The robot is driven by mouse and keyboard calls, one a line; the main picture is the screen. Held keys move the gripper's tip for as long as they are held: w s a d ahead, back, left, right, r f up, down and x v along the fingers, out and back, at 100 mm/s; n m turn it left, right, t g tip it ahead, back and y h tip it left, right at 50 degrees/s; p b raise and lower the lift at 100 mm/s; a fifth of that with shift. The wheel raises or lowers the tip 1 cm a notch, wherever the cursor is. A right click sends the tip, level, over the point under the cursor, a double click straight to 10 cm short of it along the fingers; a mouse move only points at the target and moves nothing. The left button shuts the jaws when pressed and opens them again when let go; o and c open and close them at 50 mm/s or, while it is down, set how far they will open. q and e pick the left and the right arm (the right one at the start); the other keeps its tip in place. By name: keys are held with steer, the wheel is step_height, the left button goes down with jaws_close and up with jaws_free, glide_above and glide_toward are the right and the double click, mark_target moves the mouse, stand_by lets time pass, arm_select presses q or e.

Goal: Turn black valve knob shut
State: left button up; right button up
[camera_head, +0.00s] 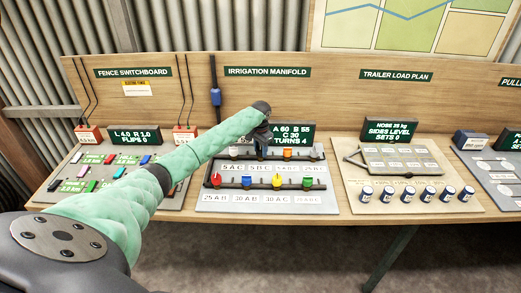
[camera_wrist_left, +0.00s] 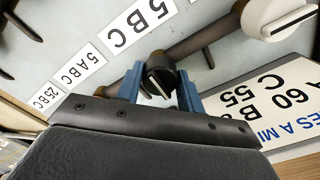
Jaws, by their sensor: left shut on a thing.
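The black valve knob (camera_wrist_left: 160,72) with a pale stripe across its face sits on a dark pipe, between the two blue fingers of my left gripper (camera_wrist_left: 160,88) in the left wrist view. The fingers are shut on it. In the head view my left gripper (camera_head: 263,143) reaches down at the back of the irrigation manifold board (camera_head: 240,207), in front of its display (camera_head: 294,132); the wrist hides the black knob there. The display reads A 60, B 55, C 30, TURNS 4. My right gripper is not in view.
An orange knob (camera_head: 287,153) stands right of the gripper. Red (camera_head: 216,180), blue (camera_head: 246,181), yellow (camera_head: 276,180) and green (camera_head: 308,183) knobs line the front pipe. The switchboard (camera_head: 165,190) is left; the trailer load board (camera_head: 400,170) is right.

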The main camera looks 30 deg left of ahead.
mark_target(260, 147)
arm_select(q)
steer(key=shift+r, duration=0.1)
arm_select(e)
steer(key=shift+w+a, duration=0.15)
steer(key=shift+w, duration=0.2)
arm_select(q)
steer(key=o, duration=0.9)
steer(key=shift+o, duration=0.4)
steer(key=shift+r, duration=0.15)
step_height(260, 147, up, 2)
steer(key=shift+r+b, duration=0.1)
steer(key=shift+b, duration=0.7)
step_height(260, 147, up, 4)
steer(key=shift+w+r+b, duration=0.1)
steer(key=shift+r+b, duration=0.1)
steer(key=shift+b, duration=0.6)
steer(key=shift+r, duration=0.4)
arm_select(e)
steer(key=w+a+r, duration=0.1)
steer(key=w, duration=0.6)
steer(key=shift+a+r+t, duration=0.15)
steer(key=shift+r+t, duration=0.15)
